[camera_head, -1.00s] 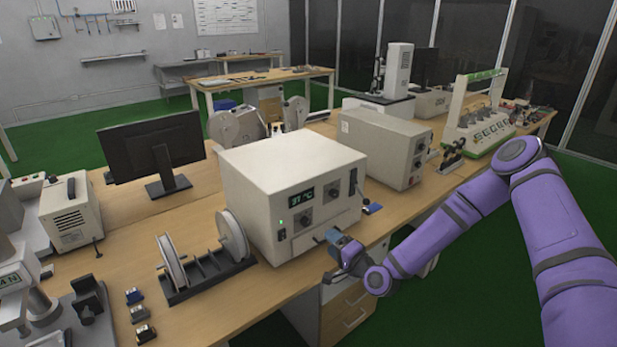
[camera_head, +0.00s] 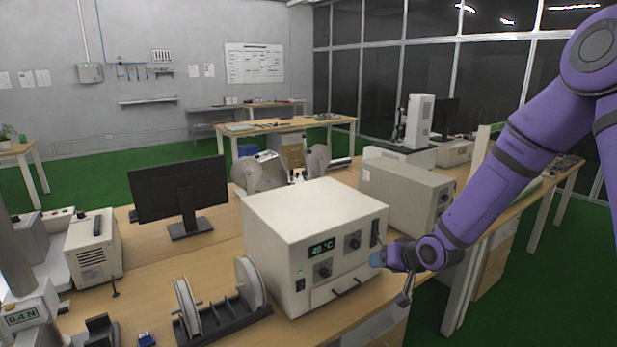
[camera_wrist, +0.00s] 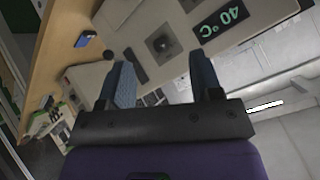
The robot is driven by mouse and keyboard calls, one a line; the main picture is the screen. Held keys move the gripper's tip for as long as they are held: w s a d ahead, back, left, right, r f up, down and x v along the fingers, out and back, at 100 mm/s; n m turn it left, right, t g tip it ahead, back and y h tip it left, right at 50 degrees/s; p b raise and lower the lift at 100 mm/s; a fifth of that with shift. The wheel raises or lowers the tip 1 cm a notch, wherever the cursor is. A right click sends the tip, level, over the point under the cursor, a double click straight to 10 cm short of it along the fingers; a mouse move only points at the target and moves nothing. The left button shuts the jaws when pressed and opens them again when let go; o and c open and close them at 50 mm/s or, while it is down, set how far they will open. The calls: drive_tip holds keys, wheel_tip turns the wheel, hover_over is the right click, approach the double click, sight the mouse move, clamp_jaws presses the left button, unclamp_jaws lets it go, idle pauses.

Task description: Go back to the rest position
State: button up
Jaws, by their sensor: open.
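My gripper (camera_head: 384,259) is at the end of my purple arm, close to the right side of the front of a white box-shaped heating unit (camera_head: 290,225). In the wrist view, the two blue fingers of my gripper (camera_wrist: 163,78) are apart with nothing between them. Beyond them are the unit's front (camera_wrist: 130,30), a dark knob (camera_wrist: 161,46) and the green display (camera_wrist: 222,19). The display reads 40 °C in the head view (camera_head: 322,248). Whether a fingertip touches the unit cannot be told.
The unit stands on a long wooden bench (camera_head: 130,292). A spool rack (camera_head: 222,318) is left of it, a monitor (camera_head: 180,190) behind left, and another beige instrument (camera_head: 405,193) behind right. Green floor (camera_head: 425,318) is open in front of the bench.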

drive_tip(key=s+d+r+g+h, duration=0.1)
drive_tip(key=s+d+r+h, duration=0.25)
drive_tip(key=s+r, duration=0.5)
drive_tip(key=s+d+r+h, duration=0.2)
drive_tip(key=s+d+r, duration=0.3)
drive_tip(key=r, duration=0.7)
drive_tip(key=s+d+r+g, duration=0.1)
drive_tip(key=s+r, duration=0.3)
drive_tip(key=s, duration=0.7)
drive_tip(key=s+d+r+g, duration=0.1)
drive_tip(key=s+r, duration=0.2)
drive_tip(key=s, duration=0.7)
drive_tip(key=shift+s+r, duration=0.35)
drive_tip(key=shift+s, duration=0.05)
